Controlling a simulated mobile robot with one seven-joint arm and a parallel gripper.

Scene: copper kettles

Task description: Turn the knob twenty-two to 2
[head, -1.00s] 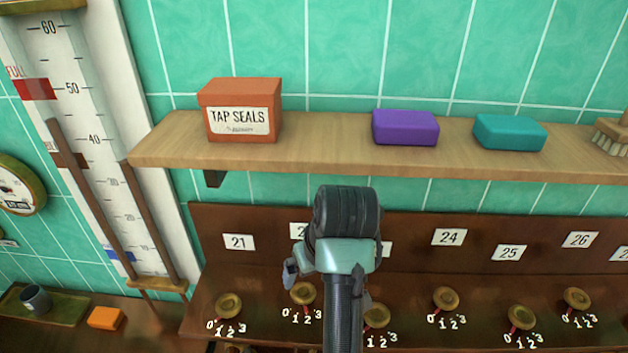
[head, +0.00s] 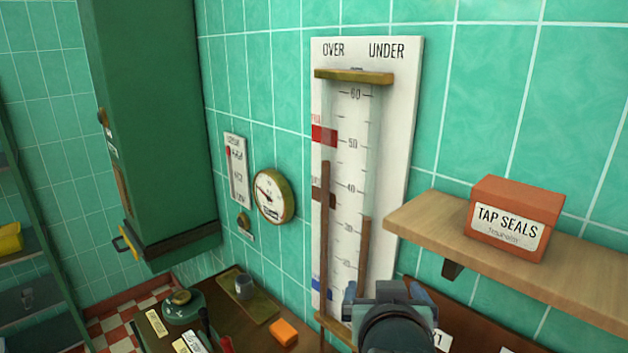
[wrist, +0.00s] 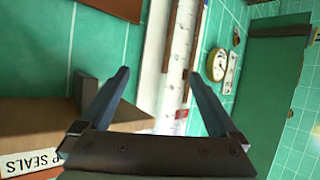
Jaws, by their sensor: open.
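Knob twenty-two does not show in either current view; the knob panel is mostly below the frame and behind my arm. In the head view, only a piece of the dark brown panel and part of a white number plate (head: 442,340), ending in 1, show beside my wrist. My gripper (head: 384,290) is at the bottom of the head view, in front of the lower part of the level gauge. In the wrist view my gripper (wrist: 157,76) is open, with its two blue-grey fingers spread and nothing between them.
A wooden shelf (head: 440,229) with an orange TAP SEALS box (head: 515,218) juts out at the right. The tall OVER/UNDER gauge (head: 402,120) is on the tiled wall. A round dial (head: 274,196) and a green cabinet (head: 160,110) are to the left.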

